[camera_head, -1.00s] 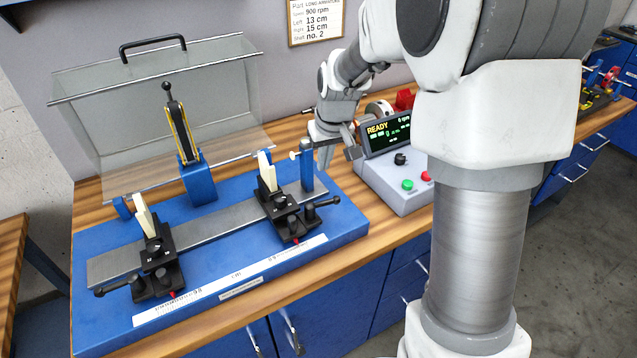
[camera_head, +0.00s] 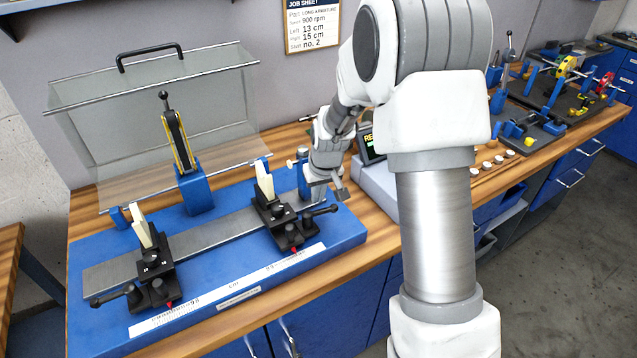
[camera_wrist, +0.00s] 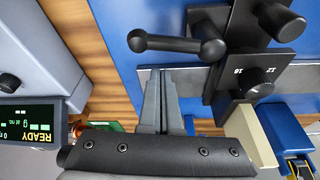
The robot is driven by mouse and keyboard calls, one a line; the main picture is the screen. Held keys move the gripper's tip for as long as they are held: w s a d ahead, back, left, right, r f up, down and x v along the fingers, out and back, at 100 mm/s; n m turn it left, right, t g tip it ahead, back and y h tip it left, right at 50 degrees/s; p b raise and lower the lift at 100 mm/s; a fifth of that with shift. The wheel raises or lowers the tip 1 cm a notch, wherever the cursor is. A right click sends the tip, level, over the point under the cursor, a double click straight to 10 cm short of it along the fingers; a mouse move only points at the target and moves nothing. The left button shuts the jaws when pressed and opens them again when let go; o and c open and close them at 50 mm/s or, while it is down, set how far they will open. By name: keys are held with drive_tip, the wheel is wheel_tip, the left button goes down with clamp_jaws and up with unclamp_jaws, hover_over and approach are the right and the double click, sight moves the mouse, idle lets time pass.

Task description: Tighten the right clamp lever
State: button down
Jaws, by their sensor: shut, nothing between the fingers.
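The right clamp lever (camera_head: 321,211) is a black handle with a rounded end, sticking out to the right from the right black support (camera_head: 288,235) on the blue balancing stand. In the wrist view, the lever (camera_wrist: 172,44) lies across the top middle, its ball end toward the left. My gripper (camera_head: 338,193) is above the stand's right end, just behind the lever. In the wrist view, my gripper's fingers (camera_wrist: 164,75) are together and empty. Their tips point at the lever, apparently with a small gap; contact cannot be confirmed.
A blue post (camera_head: 303,170) stands close behind my gripper. The control box (camera_head: 372,185) is to the right, partly hidden by my arm. The left support (camera_head: 152,275) and the clear raised cover (camera_head: 150,110) are to the left. The wooden bench front (camera_head: 375,235) is clear.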

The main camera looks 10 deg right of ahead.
sight(325, 209)
drive_tip(key=shift+s+d+r, duration=0.15)
drive_tip(key=shift+s+r, duration=0.1)
drive_tip(key=shift+s, duration=0.55)
drive_tip(key=shift+s+d+r, duration=0.1)
drive_tip(key=shift+s+r, duration=0.15)
drive_tip(key=shift+s, duration=0.55)
drive_tip(key=shift+s+d+m+h, duration=0.1)
drive_tip(key=shift+s+m+h, duration=0.25)
drive_tip(key=shift+m, duration=0.65)
drive_tip(key=shift+s+m+p, duration=0.3)
drive_tip(key=shift+m, duration=0.5)
drive_tip(key=s+m+h+p, duration=0.1)
drive_tip(key=m, duration=0.1)
drive_tip(key=s+m+p, duration=0.1)
drive_tip(key=m, duration=0.1)
drive_tip(key=shift+r+h, duration=0.15)
drive_tip(key=shift+h, duration=0.2)
drive_tip(key=m+p, duration=0.1)
drive_tip(key=s+m+g+p, duration=0.1)
drive_tip(key=m, duration=0.1)
drive_tip(key=m+h+p, duration=0.1)
drive_tip(key=m+p, duration=0.1)
drive_tip(key=shift+s+a, duration=0.2)
drive_tip(key=shift+a, duration=0.15)
drive_tip(key=m, duration=0.1)
drive_tip(key=m+g+p, duration=0.1)
drive_tip(key=shift+s+a+m+p, duration=0.3)
drive_tip(key=shift+s+a, duration=0.15)
drive_tip(key=shift+a, duration=0.1)
